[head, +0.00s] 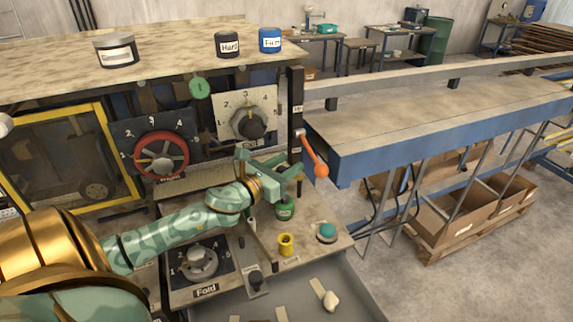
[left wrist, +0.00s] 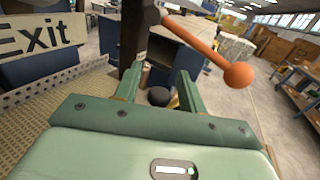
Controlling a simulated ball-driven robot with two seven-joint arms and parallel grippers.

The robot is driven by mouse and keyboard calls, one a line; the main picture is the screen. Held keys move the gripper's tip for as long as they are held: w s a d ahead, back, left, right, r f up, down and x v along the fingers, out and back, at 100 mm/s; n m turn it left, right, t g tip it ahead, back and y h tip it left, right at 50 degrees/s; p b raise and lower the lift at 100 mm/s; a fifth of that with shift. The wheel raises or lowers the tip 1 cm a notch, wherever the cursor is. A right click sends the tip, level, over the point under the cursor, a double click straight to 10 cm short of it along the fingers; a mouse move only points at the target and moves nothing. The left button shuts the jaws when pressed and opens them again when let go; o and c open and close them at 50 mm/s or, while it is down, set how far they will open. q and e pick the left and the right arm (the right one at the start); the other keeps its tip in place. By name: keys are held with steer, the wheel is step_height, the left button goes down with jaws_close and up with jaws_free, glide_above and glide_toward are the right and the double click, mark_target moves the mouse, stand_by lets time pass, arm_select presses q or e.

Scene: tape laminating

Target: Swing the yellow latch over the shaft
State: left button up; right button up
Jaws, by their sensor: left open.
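My left gripper (head: 292,165) reaches across the control panel from the left, beside the black post (head: 296,105) and just left of the orange lever (head: 314,152) with its ball end. In the left wrist view its two fingers (left wrist: 160,70) stand apart, with nothing held. A black ball knob (left wrist: 158,96) shows beyond and between them, with a bit of yellow behind it. The orange lever (left wrist: 208,48) passes to the upper right of the fingers, apart from them. A small yellow piece (head: 286,244) stands on the lower ledge. I cannot clearly make out the yellow latch or the shaft.
A red-rimmed dial (head: 162,154) and a grey dial (head: 248,122) are on the panel behind my arm. A long blue-edged table (head: 440,110) stands right.

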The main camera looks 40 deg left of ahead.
mark_target(278, 170)
arm_select(q)
steer(key=s, duration=0.7)
steer(key=shift+s+a+b, duration=0.15)
steer(key=shift+a+b, duration=0.05)
steer(key=shift+b, duration=0.15)
